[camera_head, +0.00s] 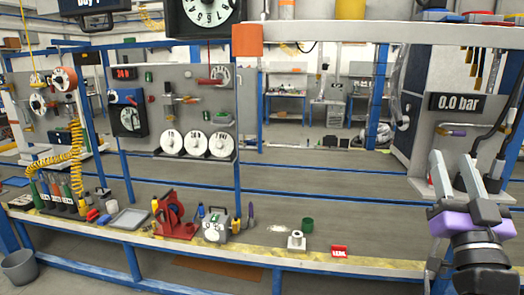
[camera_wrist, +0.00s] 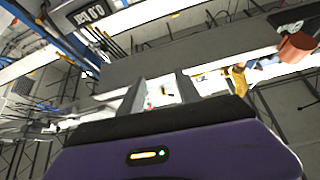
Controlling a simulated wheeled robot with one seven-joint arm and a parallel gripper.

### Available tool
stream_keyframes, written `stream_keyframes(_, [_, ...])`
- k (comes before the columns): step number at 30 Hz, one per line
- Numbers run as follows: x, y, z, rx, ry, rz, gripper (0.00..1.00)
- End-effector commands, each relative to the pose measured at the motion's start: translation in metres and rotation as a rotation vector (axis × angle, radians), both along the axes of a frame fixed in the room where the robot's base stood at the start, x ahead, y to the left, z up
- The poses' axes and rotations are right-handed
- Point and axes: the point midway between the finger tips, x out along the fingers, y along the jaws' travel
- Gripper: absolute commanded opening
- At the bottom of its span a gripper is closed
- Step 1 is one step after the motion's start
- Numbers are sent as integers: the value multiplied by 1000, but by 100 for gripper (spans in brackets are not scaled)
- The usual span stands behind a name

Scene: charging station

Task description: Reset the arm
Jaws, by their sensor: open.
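My gripper (camera_head: 452,172) is at the right of the head view, raised in front of the right end of the station. Its two grey fingers point up and stand apart, with nothing between them. The purple gripper body (camera_head: 464,214) sits below the fingers. In the wrist view, the purple body (camera_wrist: 180,152) fills the bottom, and the two fingers (camera_wrist: 160,92) stand apart with only background between them.
A gauge reading 0.0 bar (camera_head: 457,104) hangs close behind my gripper. A bucket (camera_head: 19,266) stands at left.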

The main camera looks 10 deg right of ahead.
Motion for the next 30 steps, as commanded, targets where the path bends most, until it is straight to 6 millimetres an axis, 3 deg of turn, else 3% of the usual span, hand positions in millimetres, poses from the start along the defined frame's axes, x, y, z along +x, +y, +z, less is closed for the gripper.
stream_keyframes(1, [-9,10,-25,2,23,6,41])
stream_keyframes(3, [-22,22,-51,0,45,13,41])
stream_keyframes(12, [-92,75,-148,-8,154,52,41])
stream_keyframes(21, [-176,122,-219,-9,303,110,41])
stream_keyframes(30, [-266,160,-275,2,519,183,41])
